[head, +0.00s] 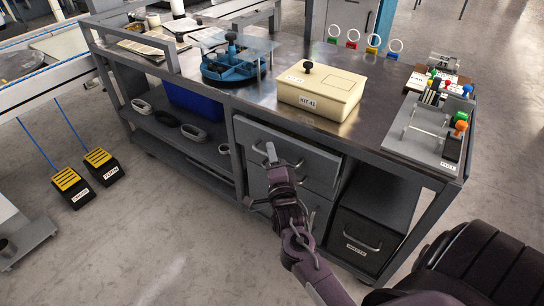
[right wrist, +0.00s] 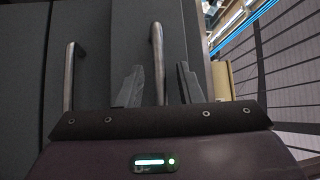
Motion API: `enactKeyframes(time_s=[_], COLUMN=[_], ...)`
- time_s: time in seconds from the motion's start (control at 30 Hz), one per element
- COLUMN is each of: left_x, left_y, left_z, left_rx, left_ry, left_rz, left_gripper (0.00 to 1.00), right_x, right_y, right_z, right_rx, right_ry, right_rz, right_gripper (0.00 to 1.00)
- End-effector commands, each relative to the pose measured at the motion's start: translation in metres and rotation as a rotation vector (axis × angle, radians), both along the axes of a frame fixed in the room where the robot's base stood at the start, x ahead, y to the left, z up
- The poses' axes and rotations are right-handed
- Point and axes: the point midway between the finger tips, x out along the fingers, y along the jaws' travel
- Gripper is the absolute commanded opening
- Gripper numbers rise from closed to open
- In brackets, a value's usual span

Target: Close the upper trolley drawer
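The upper trolley drawer (head: 318,168) has a grey front and stands out a little from the trolley (head: 376,150), with a dark gap beside its right edge. Its bar handle (right wrist: 156,45) shows in the right wrist view between my fingers. My right gripper (head: 271,153) is in front of this drawer at its handle. In the right wrist view the right gripper (right wrist: 160,85) is open, one finger on each side of the handle; contact cannot be told. The lower drawer (head: 318,213) is partly hidden behind my arm. My left gripper is not in view.
A cream box (head: 322,92) marked KIT 41, a blue fixture (head: 232,65) and a grey tray (head: 425,135) with coloured knobs stand on the trolley top. A dark bin (head: 362,240) sits lower right. Yellow-topped pedals (head: 68,180) lie on the floor at left.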

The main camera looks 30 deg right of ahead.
Motion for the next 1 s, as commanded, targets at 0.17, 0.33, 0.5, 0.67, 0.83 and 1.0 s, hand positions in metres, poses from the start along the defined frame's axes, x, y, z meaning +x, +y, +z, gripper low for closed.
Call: enactKeyframes(time_s=[0.17,0.33,0.5,0.67,0.83,1.0], left_x=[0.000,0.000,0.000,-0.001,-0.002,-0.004], left_y=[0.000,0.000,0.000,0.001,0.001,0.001], left_z=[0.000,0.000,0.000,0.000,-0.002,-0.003], left_rx=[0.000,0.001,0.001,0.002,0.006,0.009], left_ry=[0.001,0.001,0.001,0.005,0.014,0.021], left_rz=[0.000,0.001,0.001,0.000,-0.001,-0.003], left_gripper=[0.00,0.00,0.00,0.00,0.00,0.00], right_x=[0.000,0.000,0.000,0.008,0.016,0.017], right_y=[0.000,0.000,0.000,-0.017,-0.038,-0.041], right_z=[0.000,0.000,0.000,0.000,0.000,0.000], right_rx=[0.000,0.000,0.000,-0.004,-0.001,0.000], right_ry=[0.000,0.000,0.001,0.001,0.001,0.001], right_rz=[0.000,0.000,0.000,0.000,0.000,-0.001], right_gripper=[0.10,0.00,0.00,0.00,0.00,0.00])
